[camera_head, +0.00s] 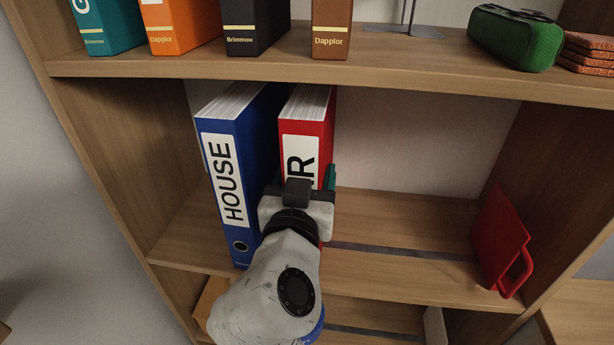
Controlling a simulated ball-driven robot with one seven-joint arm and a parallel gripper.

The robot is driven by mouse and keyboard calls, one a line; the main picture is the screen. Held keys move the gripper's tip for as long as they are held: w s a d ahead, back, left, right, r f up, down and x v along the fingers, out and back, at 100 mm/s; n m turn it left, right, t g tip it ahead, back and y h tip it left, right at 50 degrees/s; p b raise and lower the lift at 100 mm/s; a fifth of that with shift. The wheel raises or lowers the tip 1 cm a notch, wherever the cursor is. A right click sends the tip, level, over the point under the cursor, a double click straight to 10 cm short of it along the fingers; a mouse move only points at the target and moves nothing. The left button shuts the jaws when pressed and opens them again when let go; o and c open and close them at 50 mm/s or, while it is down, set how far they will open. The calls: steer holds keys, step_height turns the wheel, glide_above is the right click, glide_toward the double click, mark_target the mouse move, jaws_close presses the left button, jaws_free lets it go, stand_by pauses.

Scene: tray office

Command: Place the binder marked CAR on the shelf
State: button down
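A red binder (307,128) stands upright on the middle shelf (400,270), right beside a blue binder marked HOUSE (230,180). Its white label shows an R and part of the letter below it; the rest is hidden by my gripper. My gripper (302,186) is at the red binder's spine. A green finger shows against its right side, and another part lies at its left side, between the two binders. The fingers look closed on the binder, though the contact is mostly hidden by the hand.
A red folder-like object with a handle (500,240) leans at the shelf's right wall. The shelf between it and the red binder is free. The upper board (280,68) overhangs and carries several binders, a green case (517,38) and orange items (588,52).

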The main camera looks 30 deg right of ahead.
steer(key=shift+c, duration=1)
jaws_free()
steer(key=v, duration=1.2)
steer(key=shift+b, duration=0.45)
